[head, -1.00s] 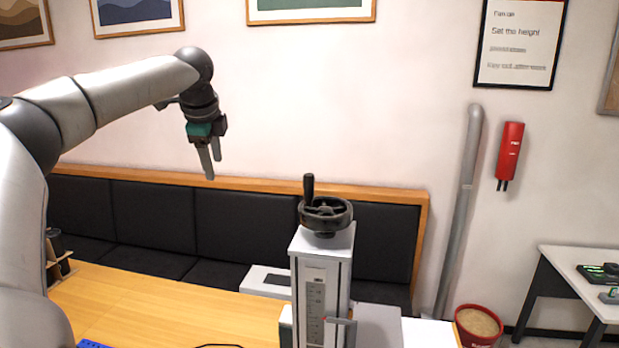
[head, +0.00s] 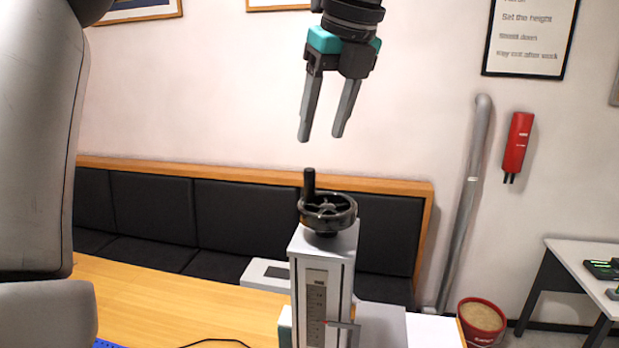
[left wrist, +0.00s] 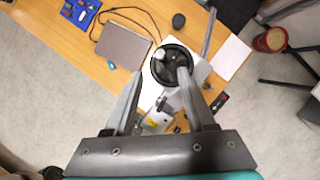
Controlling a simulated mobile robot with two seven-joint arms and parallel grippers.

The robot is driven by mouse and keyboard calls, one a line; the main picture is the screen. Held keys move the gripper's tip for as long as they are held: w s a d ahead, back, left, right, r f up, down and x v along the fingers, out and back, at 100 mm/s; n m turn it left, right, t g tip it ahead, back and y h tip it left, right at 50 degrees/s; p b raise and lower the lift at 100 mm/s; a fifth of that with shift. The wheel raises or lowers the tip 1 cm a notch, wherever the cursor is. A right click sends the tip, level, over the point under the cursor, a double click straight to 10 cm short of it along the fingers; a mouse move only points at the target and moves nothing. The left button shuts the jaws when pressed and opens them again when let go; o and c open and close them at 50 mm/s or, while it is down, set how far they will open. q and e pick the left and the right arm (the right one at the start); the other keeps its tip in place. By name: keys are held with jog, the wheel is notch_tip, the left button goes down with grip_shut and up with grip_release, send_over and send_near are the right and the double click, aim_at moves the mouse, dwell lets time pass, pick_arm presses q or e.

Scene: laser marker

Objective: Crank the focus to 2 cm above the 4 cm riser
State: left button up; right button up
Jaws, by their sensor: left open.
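The laser marker's column (head: 322,262) stands upright on the wooden table, with a dark scale strip (head: 316,310) and a small pointer arm on its front. A black crank wheel (head: 327,212) with an upright handle (head: 309,185) sits on top, the handle on the wheel's left side. My left gripper (head: 321,138) is open and empty, pointing down above the wheel, clear of it. In the left wrist view the wheel (left wrist: 170,66) shows between and beyond the fingers. The riser cannot be made out. My right gripper is not in view.
A wooden table (head: 170,300) carries a cable and a blue tray (left wrist: 82,12). A grey flat box (left wrist: 122,46) lies beside the machine. A black padded bench (head: 240,215) runs behind. A red bucket (head: 482,318) stands at the right. Air around the wheel is clear.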

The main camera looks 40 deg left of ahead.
aim_at(312, 170)
pick_arm(q)
jog(key=x, duration=1)
jog(key=shift+w+a+f, duration=0.15)
jog(key=shift+a+f, duration=0.05)
jog(key=shift+f, duration=0.05)
grip_shut()
